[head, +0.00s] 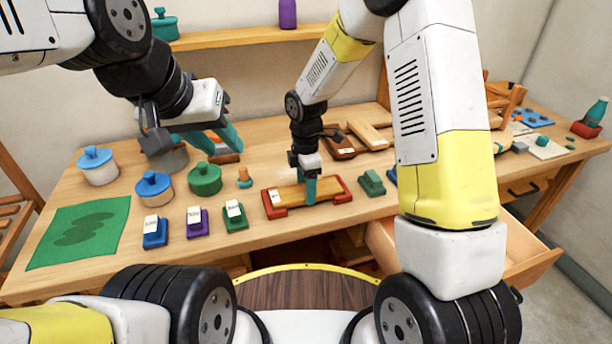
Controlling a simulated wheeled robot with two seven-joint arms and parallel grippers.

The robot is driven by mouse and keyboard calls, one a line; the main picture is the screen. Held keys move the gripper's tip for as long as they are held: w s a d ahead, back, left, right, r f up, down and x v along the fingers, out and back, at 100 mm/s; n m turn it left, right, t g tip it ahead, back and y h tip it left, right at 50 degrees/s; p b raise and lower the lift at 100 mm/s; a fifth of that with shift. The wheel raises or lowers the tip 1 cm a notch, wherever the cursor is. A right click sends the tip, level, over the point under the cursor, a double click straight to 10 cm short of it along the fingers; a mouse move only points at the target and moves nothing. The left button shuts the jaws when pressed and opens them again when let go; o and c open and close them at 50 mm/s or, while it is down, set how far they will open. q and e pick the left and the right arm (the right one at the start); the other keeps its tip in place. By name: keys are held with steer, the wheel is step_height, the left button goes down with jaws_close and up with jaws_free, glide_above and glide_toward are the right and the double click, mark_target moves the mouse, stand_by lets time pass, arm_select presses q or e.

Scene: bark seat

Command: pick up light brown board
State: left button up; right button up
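A light brown board (332,190) lies in a holder with red ends (275,212) near the front of the workbench. A second, paler board (368,134) lies farther back. My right gripper (308,190) points down at the board in the red holder, with a teal finger against or just in front of it. The fingers overlap in this view, so I cannot tell whether they grip it.
Pots with blue lids (98,168) and a green pot (204,180) stand at the left. Labelled blocks (196,222) line the front edge beside a green mat (82,232). A dark brown tray (338,146) lies behind the holder. An open drawer (520,250) juts out at the right.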

steer(key=c, duration=0.4)
steer(key=shift+r, duration=0.15)
steer(key=shift+c, duration=0.2)
